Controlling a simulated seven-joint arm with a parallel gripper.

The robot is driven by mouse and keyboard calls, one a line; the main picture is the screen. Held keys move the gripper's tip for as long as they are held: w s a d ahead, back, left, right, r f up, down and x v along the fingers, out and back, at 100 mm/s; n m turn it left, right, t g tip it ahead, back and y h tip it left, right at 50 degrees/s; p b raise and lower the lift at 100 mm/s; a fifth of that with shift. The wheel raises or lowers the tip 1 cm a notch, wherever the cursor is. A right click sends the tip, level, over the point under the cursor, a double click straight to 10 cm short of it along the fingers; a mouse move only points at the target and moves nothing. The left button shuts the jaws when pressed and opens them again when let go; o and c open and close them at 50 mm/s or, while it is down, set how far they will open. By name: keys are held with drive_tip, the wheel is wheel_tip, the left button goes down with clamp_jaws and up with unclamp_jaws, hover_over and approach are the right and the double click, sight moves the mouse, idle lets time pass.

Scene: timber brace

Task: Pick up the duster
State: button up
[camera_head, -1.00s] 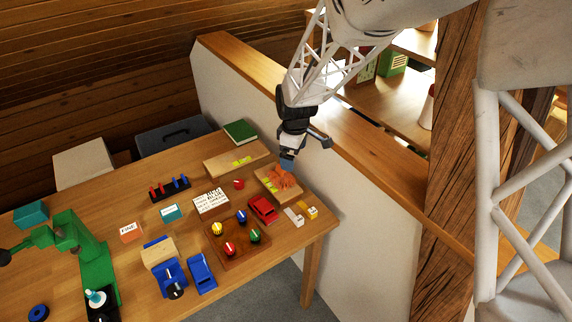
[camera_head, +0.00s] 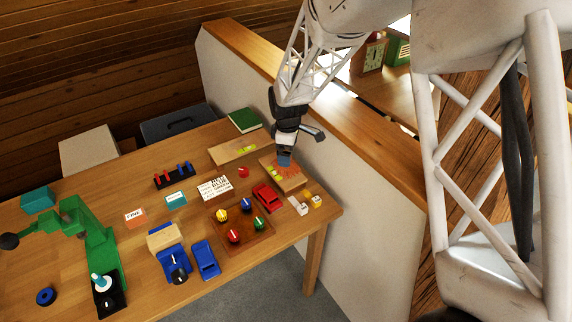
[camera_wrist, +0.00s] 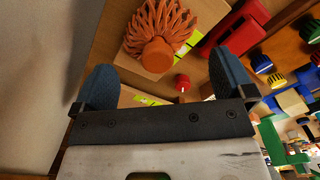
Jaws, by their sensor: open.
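The duster is an orange bundle of strands with a round orange handle end. In the wrist view the duster (camera_wrist: 158,30) lies ahead of the fingers at the top, its handle end nearest me and between the finger lines. In the head view the duster (camera_head: 291,170) rests on a small wooden board (camera_head: 291,185) and is partly hidden by my gripper. My gripper (camera_head: 284,161) is above the duster, blue fingertips pointing down. In the wrist view my gripper (camera_wrist: 164,75) is open, with nothing between its fingers.
A red knob (camera_head: 243,172) is to the left. A white partition wall (camera_head: 365,215) rises close on the right. A board with coloured knobs (camera_head: 241,226) lies nearer the front.

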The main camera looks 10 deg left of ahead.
drive_tip(key=shift+f, duration=0.5)
drive_tip(key=shift+w+a+f, duration=0.1)
drive_tip(key=shift+w+f, duration=0.05)
drive_tip(key=shift+f, duration=2.45)
drive_tip(key=c, duration=0.7)
drive_tip(key=shift+c, duration=0.2)
drive_tip(key=shift+r, duration=0.15)
